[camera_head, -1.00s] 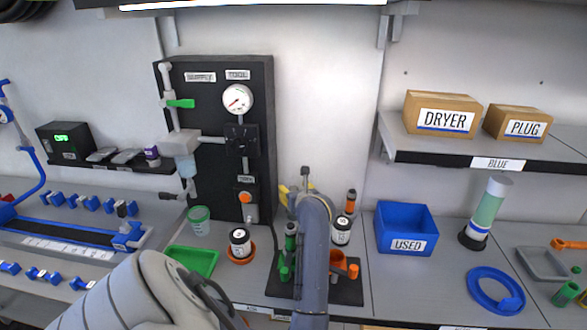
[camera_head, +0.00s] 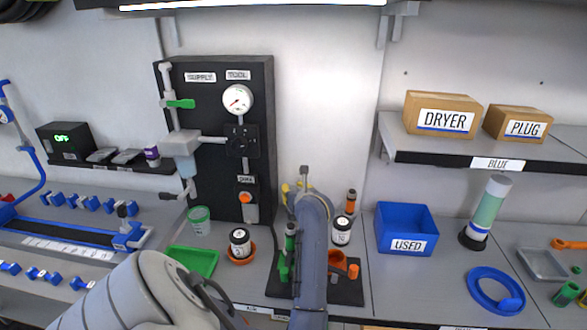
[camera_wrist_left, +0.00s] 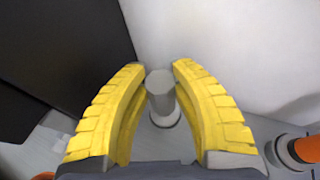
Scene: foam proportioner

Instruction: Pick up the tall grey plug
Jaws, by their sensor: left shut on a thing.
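The tall grey plug (camera_head: 304,174) stands upright near the back wall, behind the black holder board in the head view. In the left wrist view the grey plug (camera_wrist_left: 160,92) is between the two yellow fingers, its round base below. My left gripper (camera_head: 298,187) is shut on the plug. My own forearm hides much of the gripper and the plug's lower part in the head view.
Orange and green parts (camera_head: 338,259) stand on the black board (camera_head: 347,292) around my arm. A blue USED bin (camera_head: 407,228) is to the right; a black gauge panel (camera_head: 220,100) is to the left.

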